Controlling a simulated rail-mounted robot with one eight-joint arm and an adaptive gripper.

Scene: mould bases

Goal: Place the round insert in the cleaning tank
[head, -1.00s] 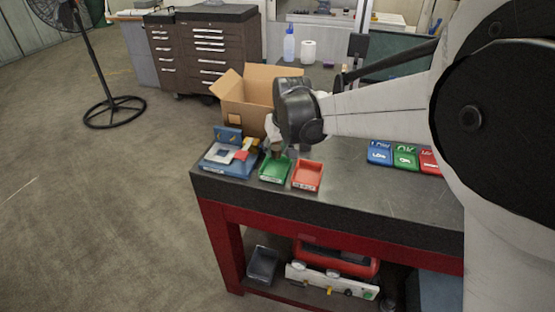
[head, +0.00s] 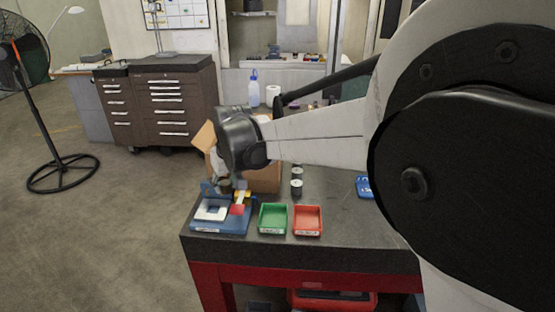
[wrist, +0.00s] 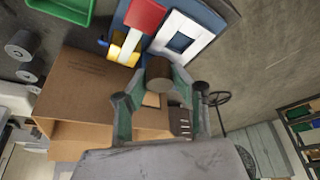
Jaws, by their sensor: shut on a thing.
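My gripper (wrist: 160,88) is shut on a dark, round insert (wrist: 158,74), held between its two fingertips in the wrist view. In the head view the insert (head: 226,186) shows small below my wrist, which hides most of my gripper. It is held above or just behind a blue fixture (head: 222,228) at the bench's left end; I cannot tell the exact gap. The fixture carries a white square frame (wrist: 167,51), a red block (wrist: 144,15) and a yellow part (wrist: 126,50). I cannot make out a cleaning tank in either view.
A green tray (head: 273,231) and a red tray (head: 307,234) stand right of the fixture. Round metal pieces (head: 297,187) stand behind them. An open cardboard box (head: 264,180) is close behind my gripper. A fan (head: 48,130) stands on the floor at left.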

